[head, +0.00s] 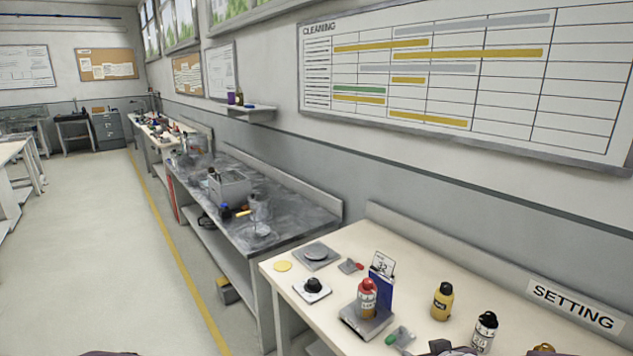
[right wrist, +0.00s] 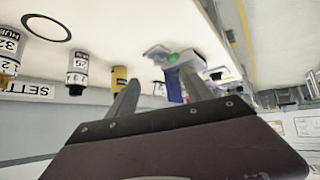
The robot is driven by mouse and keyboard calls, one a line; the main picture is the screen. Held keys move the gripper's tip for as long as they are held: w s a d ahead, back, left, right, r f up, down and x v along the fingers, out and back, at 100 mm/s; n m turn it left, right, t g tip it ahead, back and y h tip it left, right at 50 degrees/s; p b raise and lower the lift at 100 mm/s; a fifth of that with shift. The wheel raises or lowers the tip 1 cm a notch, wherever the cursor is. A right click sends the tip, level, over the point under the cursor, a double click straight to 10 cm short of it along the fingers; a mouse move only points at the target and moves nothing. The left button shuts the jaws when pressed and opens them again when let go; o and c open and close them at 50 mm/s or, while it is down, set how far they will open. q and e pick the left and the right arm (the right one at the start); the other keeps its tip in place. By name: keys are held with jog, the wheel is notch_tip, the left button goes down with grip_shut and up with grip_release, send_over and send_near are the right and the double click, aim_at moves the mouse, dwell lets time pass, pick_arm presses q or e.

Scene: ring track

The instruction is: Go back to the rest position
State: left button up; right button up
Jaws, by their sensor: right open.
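My right gripper (right wrist: 160,80) is open in the right wrist view, with its two grey fingers apart. I see nothing held between them. Behind the fingers, the bench top with its bottles appears upside down. In the head view, dark parts at the bottom edge near the bench look like my right arm or gripper, but too little shows to be sure. A dark purple sliver at the bottom left is also cut off. I cannot make out my left gripper.
A cream bench (head: 335,240) holds a red-capped bottle (head: 367,298) on a grey stand, a yellow bottle (head: 442,302), a black-capped white bottle (head: 485,332) and a grey scale (head: 316,256). A dark bench (head: 295,225) stands beyond. The floor (head: 80,260) left of the yellow line is clear.

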jog(key=s+a+f+m+g, duration=0.1)
jog(key=s+a+f+g, duration=0.1)
jog(key=s+f+g, duration=0.3)
jog(key=s+a+f+m+g, duration=0.1)
jog(key=s+a+f+g, duration=0.15)
jog(key=s, duration=0.55)
pick_arm(q)
notch_tip(320, 180, down, 10)
jog(key=b, duration=1)
pick_arm(e)
notch_tip(320, 180, down, 11)
jog(key=s+a, duration=0.1)
jog(key=s, duration=0.1)
pick_arm(q)
notch_tip(320, 180, up, 16)
jog(key=p, duration=1.5)
jog(key=shift+s+p, duration=0.2)
jog(key=shift+p, duration=0.1)
pick_arm(e)
notch_tip(320, 180, up, 16)
jog(key=shift+s+g, duration=0.25)
jog(key=shift+g, duration=0.2)
pick_arm(q)
jog(key=shift+f, duration=0.15)
pick_arm(e)
jog(key=shift+a, duration=0.1)
